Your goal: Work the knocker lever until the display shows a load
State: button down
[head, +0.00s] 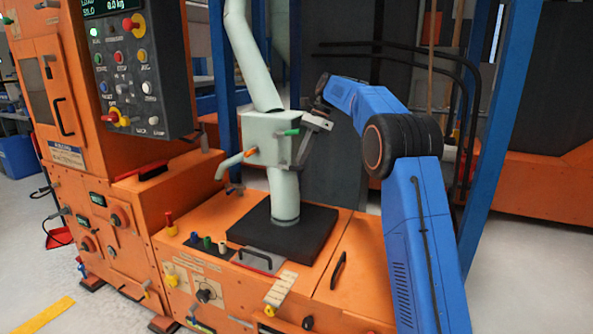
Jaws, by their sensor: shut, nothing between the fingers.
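The display (108,5) is at the top left on the dark control panel and is cut by the frame edge. Its lower line seems to read 0.0 kg. A pale green box (262,140) sits on a pipe. I cannot tell which is the knocker lever. My gripper (302,156) is shut and empty, close to the box's right side by the green tip. I cannot tell whether it touches the lever or the box.
The dark control panel (150,65) carries several buttons and knobs. The pipe stands on a black block (262,237) on the orange machine top. A bent spout (228,166) sticks out left of the box. Blue posts (507,100) rise behind my arm at right.

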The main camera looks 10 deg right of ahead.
jog(key=shift+s+a+f, duration=0.1)
jog(key=shift+a+f, duration=0.15)
jog(key=shift+f, duration=0.35)
jog(key=d+f, duration=0.2)
jog(key=shift+w+d+f, duration=0.15)
jog(key=shift+w+d, duration=0.25)
dwell(0.6)
jog(key=v, duration=1.2)
dwell(0.6)
